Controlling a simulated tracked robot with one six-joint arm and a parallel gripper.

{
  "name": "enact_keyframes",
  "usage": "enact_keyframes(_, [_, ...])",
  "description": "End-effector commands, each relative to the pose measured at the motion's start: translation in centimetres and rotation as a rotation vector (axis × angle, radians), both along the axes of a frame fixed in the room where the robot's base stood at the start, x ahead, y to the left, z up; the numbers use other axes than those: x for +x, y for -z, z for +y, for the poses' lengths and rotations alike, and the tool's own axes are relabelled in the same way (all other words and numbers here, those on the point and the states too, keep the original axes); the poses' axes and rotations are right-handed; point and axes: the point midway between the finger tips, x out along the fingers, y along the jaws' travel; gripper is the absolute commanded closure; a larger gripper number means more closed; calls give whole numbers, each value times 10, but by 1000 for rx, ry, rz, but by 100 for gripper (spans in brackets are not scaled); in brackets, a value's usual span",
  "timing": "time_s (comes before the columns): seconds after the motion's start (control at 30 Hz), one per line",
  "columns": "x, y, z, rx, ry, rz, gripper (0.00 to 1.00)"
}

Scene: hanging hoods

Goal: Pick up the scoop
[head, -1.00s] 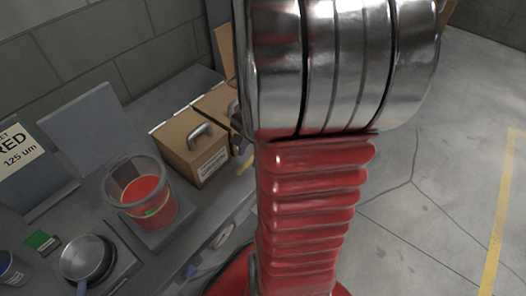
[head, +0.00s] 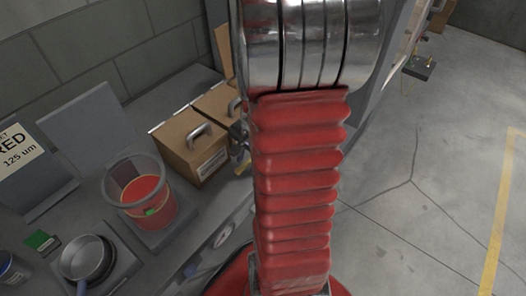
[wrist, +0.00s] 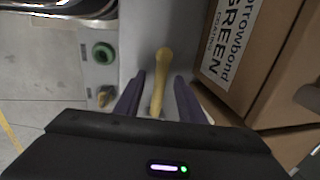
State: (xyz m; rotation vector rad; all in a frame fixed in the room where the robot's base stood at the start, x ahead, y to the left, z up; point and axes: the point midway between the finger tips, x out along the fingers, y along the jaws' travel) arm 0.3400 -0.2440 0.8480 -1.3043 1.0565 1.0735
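In the wrist view a yellow, rod-like thing (wrist: 157,98) with a rounded far end lies on the grey bench top. It looks like the scoop's handle; I cannot make out a bowl. My gripper (wrist: 159,77) is open, with one dark purple finger on each side of the yellow rod. A gap shows between the rod and each finger. In the head view a bit of yellow (head: 243,160) shows beside the cardboard boxes, mostly hidden by my arm.
A cardboard box (wrist: 262,50) labelled GREEN stands close to the right of my gripper. A green round button (wrist: 103,53) is on the left, by the bench edge. In the head view a clear bucket (head: 150,200) with red contents and a metal pan (head: 88,257) stand on the bench.

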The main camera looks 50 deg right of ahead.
Motion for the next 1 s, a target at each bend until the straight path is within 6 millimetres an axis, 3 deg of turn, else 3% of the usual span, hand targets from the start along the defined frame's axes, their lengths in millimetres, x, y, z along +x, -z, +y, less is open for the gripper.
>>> enact_keyframes(0.17, [0, 0, 0, 0, 0, 0, 64])
enact_keyframes(0.7, [0, 0, 0, 0, 0, 0, 100])
enact_keyframes(1.0, [0, 0, 0, 0, 0, 0, 100])
